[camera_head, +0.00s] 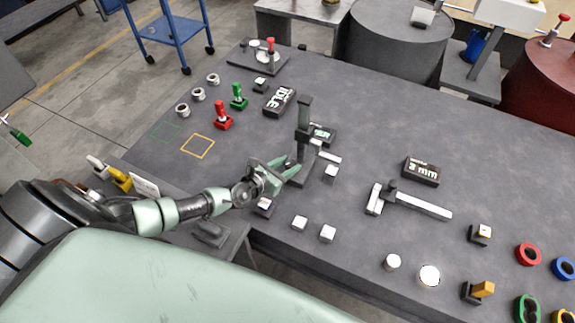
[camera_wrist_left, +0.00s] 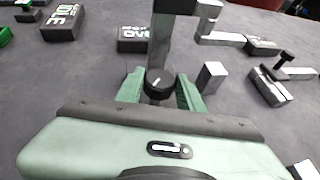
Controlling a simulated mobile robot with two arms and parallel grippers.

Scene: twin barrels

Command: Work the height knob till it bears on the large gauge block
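A dark height gauge (camera_head: 304,125) stands upright on the grey bench, with a light jaw (camera_head: 329,156) reaching out to the right. A pale gauge block (camera_head: 331,173) stands below the jaw; in the left wrist view the block (camera_wrist_left: 211,77) is right of the post. I cannot tell whether the jaw touches it. My left gripper (camera_head: 284,168) is at the foot of the gauge. In the left wrist view its green fingers (camera_wrist_left: 159,88) stand apart on either side of the black height knob (camera_wrist_left: 158,84), seemingly with narrow gaps. My right gripper is out of view.
Two pale blocks (camera_head: 313,229) lie near the bench's front edge. A caliper-like tool (camera_head: 408,201) and a "2 mm" display (camera_head: 421,171) lie to the right. An "IDLE" box (camera_head: 279,101) and red and green handles (camera_head: 222,116) stand behind to the left.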

